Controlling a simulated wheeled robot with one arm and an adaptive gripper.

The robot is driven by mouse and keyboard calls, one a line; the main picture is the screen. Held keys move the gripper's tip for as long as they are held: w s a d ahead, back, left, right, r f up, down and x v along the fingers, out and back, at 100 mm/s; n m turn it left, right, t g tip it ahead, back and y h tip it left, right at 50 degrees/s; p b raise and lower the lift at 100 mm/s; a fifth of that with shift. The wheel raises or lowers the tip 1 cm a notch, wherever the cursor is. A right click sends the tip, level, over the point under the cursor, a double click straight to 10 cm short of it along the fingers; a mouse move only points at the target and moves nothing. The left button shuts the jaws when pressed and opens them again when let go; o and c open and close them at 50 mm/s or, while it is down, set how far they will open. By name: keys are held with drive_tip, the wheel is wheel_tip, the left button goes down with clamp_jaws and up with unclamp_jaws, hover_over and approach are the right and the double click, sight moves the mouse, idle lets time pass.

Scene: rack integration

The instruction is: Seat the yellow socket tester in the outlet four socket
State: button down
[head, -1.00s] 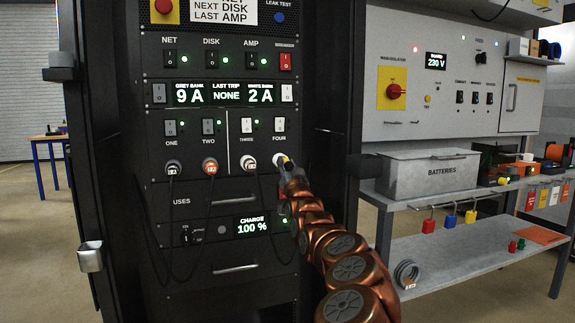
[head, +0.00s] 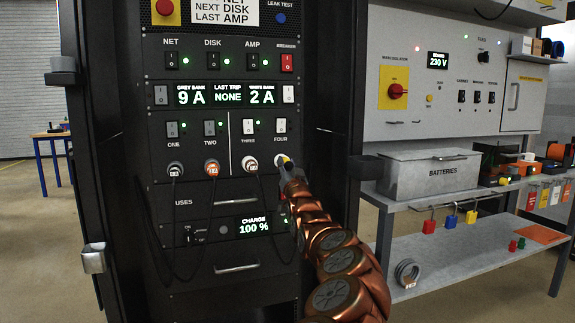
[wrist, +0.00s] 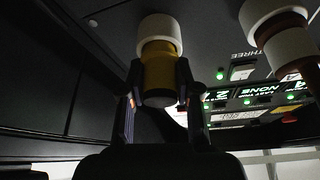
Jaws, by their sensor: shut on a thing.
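The yellow socket tester (wrist: 158,78) is between the two fingers of my gripper (wrist: 157,100) in the wrist view. Its far end meets the white round outlet four socket (wrist: 158,30); how deep it sits in there cannot be told. In the head view my gripper (head: 287,172) is at the outlet four socket (head: 280,160), below the FOUR switch. Only a bit of the yellow tester (head: 286,159) shows there, the rest being hidden by my gripper.
Plugs with hanging cables sit in outlet one (head: 175,169), outlet two (head: 212,167) and outlet three (head: 250,163). The outlet three plug (wrist: 280,45) is close beside my gripper. The open rack's side post (head: 345,110) stands to the right. A bench with a batteries box (head: 425,178) is further right.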

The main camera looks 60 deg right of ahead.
drive_tip(key=shift+w+d, duration=0.1)
drive_tip(key=shift+w, duration=0.05)
drive_tip(key=c, duration=0.7)
unclamp_jaws()
drive_tip(key=shift+f, duration=0.1)
drive_tip(key=shift+s+a+f, duration=0.2)
drive_tip(key=shift+s+a, duration=0.2)
drive_tip(key=shift+s, duration=0.25)
drive_tip(key=shift+s+a+f, duration=0.3)
drive_tip(key=shift+s+a, duration=0.05)
drive_tip(key=shift+a, duration=0.35)
drive_tip(key=shift+v, duration=4.45)
